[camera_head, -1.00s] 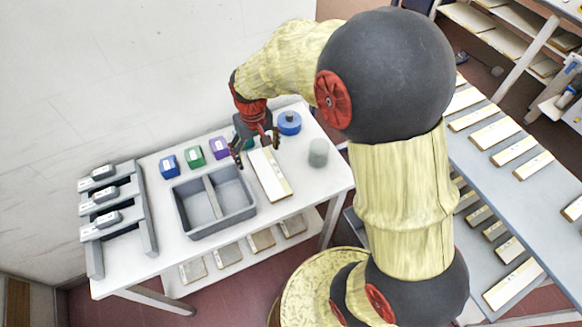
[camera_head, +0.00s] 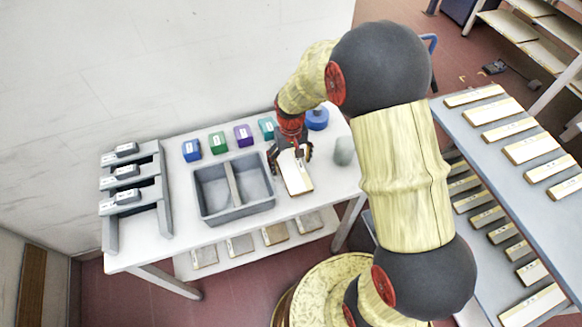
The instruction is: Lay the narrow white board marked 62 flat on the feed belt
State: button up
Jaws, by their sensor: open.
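A narrow white board (camera_head: 298,179) with a wooden edge lies flat on the white table, right of the grey two-part bin. Its marking is too small to read, so I cannot tell if it is 62. My gripper (camera_head: 290,156) is open over the far part of this board, one finger toward each long side. I cannot tell whether the fingers touch it. The gripper hides the board's far end. Other white boards of several widths lie on the rack (camera_head: 470,116) at right, their markings unreadable. I cannot make out a feed belt.
The white table (camera_head: 185,240) also holds the grey bin (camera_head: 206,217), a grey slotted stand (camera_head: 165,217) and small blue, green, purple and teal boxes. A blue round object (camera_head: 317,120) and a grey-green cylinder (camera_head: 344,151) stand close to my gripper. Boards lie on the shelf below.

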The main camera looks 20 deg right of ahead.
jog(key=c, duration=0.3)
jog(key=c, duration=1.1)
jog(key=shift+c, duration=0.2)
